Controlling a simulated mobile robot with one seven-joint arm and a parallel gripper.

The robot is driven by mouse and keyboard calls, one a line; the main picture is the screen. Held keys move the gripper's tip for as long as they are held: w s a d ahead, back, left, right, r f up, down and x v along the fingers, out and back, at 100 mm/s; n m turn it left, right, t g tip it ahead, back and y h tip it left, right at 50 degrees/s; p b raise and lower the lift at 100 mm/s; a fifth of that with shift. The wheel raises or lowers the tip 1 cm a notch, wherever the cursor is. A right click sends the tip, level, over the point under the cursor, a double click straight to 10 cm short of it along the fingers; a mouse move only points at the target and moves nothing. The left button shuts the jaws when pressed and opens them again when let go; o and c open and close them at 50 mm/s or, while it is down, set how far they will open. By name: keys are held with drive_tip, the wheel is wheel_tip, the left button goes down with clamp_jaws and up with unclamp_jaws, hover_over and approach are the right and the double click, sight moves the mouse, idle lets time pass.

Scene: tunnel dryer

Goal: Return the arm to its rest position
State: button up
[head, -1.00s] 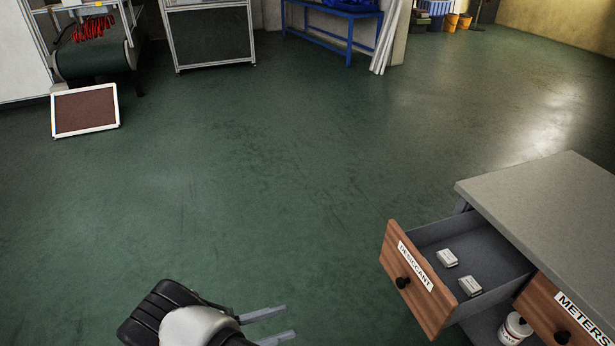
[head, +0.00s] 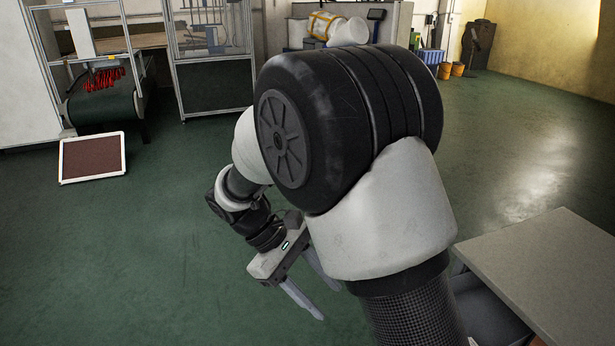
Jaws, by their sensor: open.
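My arm stands folded in the middle of the head view, its big elbow joint close to the camera. My gripper (head: 328,300) hangs below and left of the elbow, fingers pointing down and to the right. The fingers are apart and nothing shows between them. One finger is partly hidden by my arm. The gripper is above the open green floor, left of the grey-topped cabinet (head: 545,265) and apart from it.
The cabinet stands at the lower right; its drawers are mostly hidden by my arm. A framed brown panel (head: 93,158) leans near a green conveyor (head: 105,108) at the back left. A metal-framed enclosure (head: 212,88) stands behind.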

drive_tip(key=s+d+r+m+t+y+p, duration=0.2)
drive_tip(key=s+d+r+m+p, duration=0.1)
drive_tip(key=r, duration=0.5)
drive_tip(key=s+d+r+m+t+y+p, duration=0.3)
drive_tip(key=s+d+r+m, duration=0.1)
drive_tip(key=r, duration=0.5)
drive_tip(key=s+d+r+m+t+y+p, duration=0.2)
drive_tip(key=s+d+r+m+p, duration=0.1)
drive_tip(key=r, duration=0.5)
drive_tip(key=shift+s+d+r+m+t+y, duration=0.2)
drive_tip(key=shift+s+d+m+t+y, duration=0.1)
drive_tip(key=shift+s+d, duration=0.45)
